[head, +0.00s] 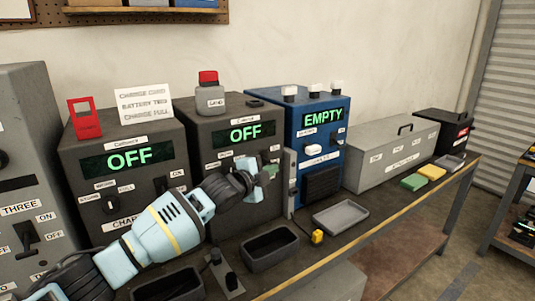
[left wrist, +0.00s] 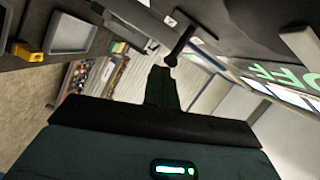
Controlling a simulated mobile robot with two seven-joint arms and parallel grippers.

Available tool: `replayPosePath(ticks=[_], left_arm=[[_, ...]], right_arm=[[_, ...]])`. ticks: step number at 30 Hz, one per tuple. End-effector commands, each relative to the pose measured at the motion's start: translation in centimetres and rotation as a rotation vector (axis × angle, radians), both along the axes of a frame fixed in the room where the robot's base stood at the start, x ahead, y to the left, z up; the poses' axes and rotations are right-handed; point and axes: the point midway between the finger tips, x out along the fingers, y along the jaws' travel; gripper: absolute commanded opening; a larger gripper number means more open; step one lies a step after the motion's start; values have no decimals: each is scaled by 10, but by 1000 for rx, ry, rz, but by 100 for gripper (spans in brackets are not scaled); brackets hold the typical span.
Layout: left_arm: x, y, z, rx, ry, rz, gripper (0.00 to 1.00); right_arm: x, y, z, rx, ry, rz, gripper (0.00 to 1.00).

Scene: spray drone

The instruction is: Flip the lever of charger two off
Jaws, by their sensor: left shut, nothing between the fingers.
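Two dark charger boxes stand on the bench, a left one (head: 80,160) and a middle one (head: 190,125); both displays read green OFF. The left box's label begins "CHAR" and the rest is hidden, so I cannot tell which is charger two. My left gripper (head: 266,173) is shut and empty in front of the right part of the middle box. It covers that box's lower front. In the left wrist view a black lever (left wrist: 180,45) with a round end sits just beyond the fingers (left wrist: 160,88); contact is unclear. My right gripper is not in view.
A grey box (head: 30,190) labelled THREE stands far left. A blue box (head: 290,135) reading EMPTY stands right of the middle box. Dark trays (head: 272,263), a grey tray (head: 340,227) and a yellow item (head: 317,237) lie along the bench front. A long grey case (head: 400,150) stands farther right.

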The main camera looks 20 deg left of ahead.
Motion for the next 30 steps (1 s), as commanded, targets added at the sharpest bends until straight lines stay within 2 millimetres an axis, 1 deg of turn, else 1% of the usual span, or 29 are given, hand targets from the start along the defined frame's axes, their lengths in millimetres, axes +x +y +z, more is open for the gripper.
replayPosePath(ticks=[22,30], left_arm=[[1,2,-8,83,-64,2,0],[1,2,-10,85,-66,2,0]], right_arm=[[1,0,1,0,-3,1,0],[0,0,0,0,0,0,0]])
